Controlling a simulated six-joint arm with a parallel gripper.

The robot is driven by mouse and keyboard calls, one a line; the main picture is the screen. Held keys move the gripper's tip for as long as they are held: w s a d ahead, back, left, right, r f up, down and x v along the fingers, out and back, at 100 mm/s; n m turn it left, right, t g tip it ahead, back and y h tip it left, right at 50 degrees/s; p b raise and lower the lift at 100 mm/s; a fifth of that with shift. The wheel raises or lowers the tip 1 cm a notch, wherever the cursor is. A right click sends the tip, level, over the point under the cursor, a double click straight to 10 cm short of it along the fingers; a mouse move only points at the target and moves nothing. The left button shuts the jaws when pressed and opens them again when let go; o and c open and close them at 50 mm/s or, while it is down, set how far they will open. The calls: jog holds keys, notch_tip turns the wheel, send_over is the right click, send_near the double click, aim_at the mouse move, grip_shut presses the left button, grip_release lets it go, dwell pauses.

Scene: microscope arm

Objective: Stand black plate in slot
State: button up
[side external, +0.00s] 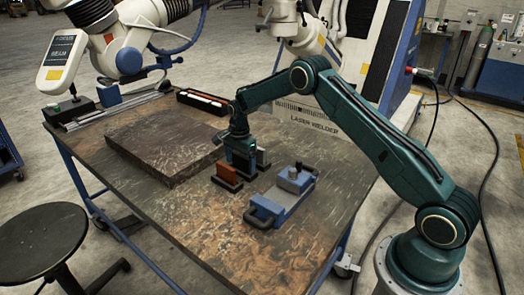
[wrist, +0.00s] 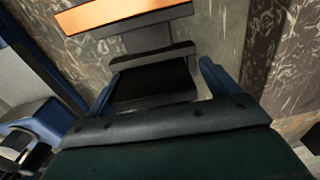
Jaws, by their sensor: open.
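My gripper (side external: 240,163) is low over the middle of the table, pointing down. In the wrist view its two blue fingers (wrist: 160,88) are apart, one on each side of a black plate (wrist: 152,80). The black plate appears upright at a dark grey slot holder (wrist: 165,54). Its lower part and any contact with the fingers cannot be made out. In the side view the gripper mostly hides this plate. An orange plate (side external: 228,172) stands in a dark base just in front of the gripper; it also shows in the wrist view (wrist: 125,14).
A grey plate (side external: 263,158) stands close to the right of the gripper. A blue fixture with handles (side external: 282,198) lies at the right. A large dark slab (side external: 165,142) lies at the left, and a tray with rods (side external: 203,102) behind. The table's front (side external: 215,230) is clear.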

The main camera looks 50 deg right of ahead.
aim_at(241, 155)
jog(key=shift+s+f+g, duration=0.3)
jog(key=shift+s+f, duration=0.25)
jog(key=shift+f, duration=0.15)
jog(key=r, duration=1.2)
jog(key=shift+w, duration=0.2)
jog(key=shift+r, duration=0.8)
jog(key=s+a+r+n+t, duration=0.1)
jog(key=s+a+r+n, duration=0.3)
jog(key=s+r, duration=0.45)
jog(key=s+a+r+n+t, duration=0.2)
jog(key=s+a+r+n, duration=0.25)
jog(key=s+r, duration=0.45)
jog(key=s+a+n+t, duration=0.1)
jog(key=s+n, duration=0.4)
jog(key=s, duration=0.6)
jog(key=s+a+n+t, duration=0.1)
jog(key=s+a+n, duration=0.2)
jog(key=s, duration=0.9)
jog(key=shift+a+f+n+t, duration=0.3)
jog(key=shift+n+t, duration=0.1)
jog(key=shift+n, duration=0.55)
